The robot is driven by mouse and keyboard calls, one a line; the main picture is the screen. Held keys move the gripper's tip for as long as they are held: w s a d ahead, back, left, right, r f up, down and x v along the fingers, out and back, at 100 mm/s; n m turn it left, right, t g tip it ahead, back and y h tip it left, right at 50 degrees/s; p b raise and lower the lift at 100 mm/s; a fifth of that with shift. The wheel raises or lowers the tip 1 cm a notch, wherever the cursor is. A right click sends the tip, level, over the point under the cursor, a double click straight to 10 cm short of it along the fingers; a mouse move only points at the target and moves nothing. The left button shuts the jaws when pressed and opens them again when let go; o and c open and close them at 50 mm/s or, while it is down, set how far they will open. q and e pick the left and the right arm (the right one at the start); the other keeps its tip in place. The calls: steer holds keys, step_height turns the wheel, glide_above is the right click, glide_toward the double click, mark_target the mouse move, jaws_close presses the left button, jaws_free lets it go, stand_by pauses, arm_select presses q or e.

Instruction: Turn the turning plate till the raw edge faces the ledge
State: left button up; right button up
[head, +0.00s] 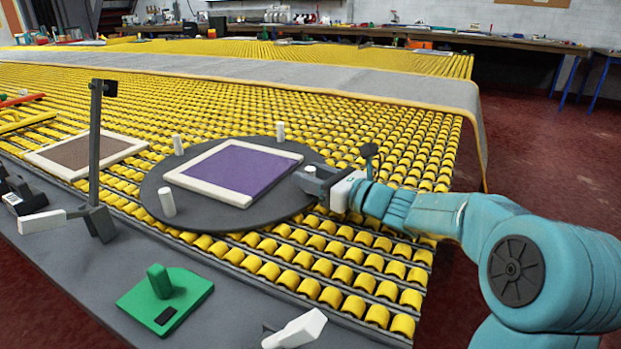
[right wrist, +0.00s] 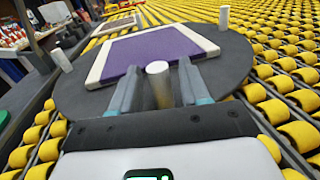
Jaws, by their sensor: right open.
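The turning plate (head: 245,215) is a dark grey disc lying on the yellow rollers, with white pegs near its rim. On it lies a purple rug piece (head: 240,168) with white binding on three sides. Its bare purple edge faces my right gripper; the near edge in the right wrist view (right wrist: 150,50) shows no white. My right gripper (head: 312,176) is open at the plate's right rim. Its fingers stand either side of a white peg (right wrist: 158,72), apparently with gaps. The grey ledge (head: 70,258) runs along the front left. My left gripper is not in view.
On the ledge are a green block with a knob (head: 165,300), a dark upright post (head: 96,150) and a white tool (head: 296,329). A brown framed piece (head: 88,152) lies left of the plate. A grey cloth (head: 300,82) crosses the rollers behind.

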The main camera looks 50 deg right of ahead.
steer(key=shift+w, duration=0.35)
jaws_close()
steer(key=shift+a, duration=0.15)
